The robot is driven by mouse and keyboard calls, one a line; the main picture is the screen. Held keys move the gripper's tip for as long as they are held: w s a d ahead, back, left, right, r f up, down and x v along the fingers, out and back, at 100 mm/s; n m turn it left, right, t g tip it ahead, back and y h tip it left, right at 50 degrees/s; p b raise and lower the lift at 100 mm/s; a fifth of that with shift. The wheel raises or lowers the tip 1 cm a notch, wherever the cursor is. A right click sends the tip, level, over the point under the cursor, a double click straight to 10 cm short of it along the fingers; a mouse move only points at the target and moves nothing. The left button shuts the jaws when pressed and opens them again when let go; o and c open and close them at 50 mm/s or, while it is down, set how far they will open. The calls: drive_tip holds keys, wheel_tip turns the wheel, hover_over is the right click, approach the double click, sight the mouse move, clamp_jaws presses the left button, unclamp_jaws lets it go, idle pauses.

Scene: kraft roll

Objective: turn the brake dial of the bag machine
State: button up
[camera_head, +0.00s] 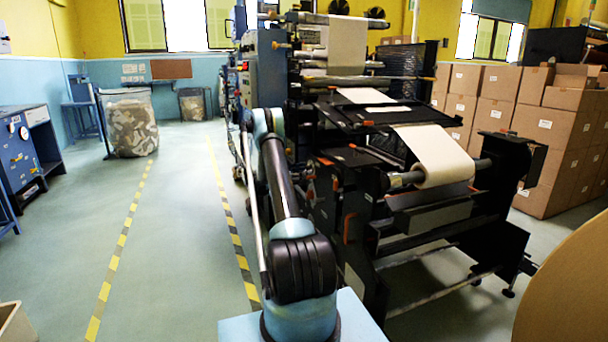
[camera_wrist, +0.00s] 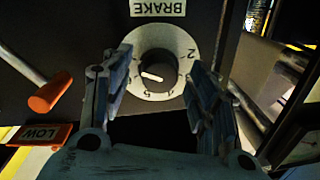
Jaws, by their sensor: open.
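The brake dial (camera_wrist: 157,64) is a dark round knob on a pale numbered disc, under a white BRAKE label (camera_wrist: 158,8), in the wrist view. A short white mark shows on the knob's lower part; the numbers 2, 4 and 5 are legible around it. My gripper (camera_wrist: 159,60) is open, with one finger at the left and one at the right of the dial. I cannot tell whether either finger touches it. In the head view the bag machine (camera_head: 268,75) stands in the middle, and my arm reaches along its left side. The dial and gripper cannot be made out there.
An orange-tipped lever (camera_wrist: 50,93) and a red LOW tag (camera_wrist: 42,134) are left of the dial. A paper roll (camera_head: 437,158) sits on the machine's near end. Stacked cartons (camera_head: 550,115) stand at the right. The floor left of the machine is open, with striped lines.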

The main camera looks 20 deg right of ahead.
drive_tip(key=shift+d, duration=0.35)
drive_tip(key=c, duration=1.1)
drive_tip(key=shift+o, duration=0.2)
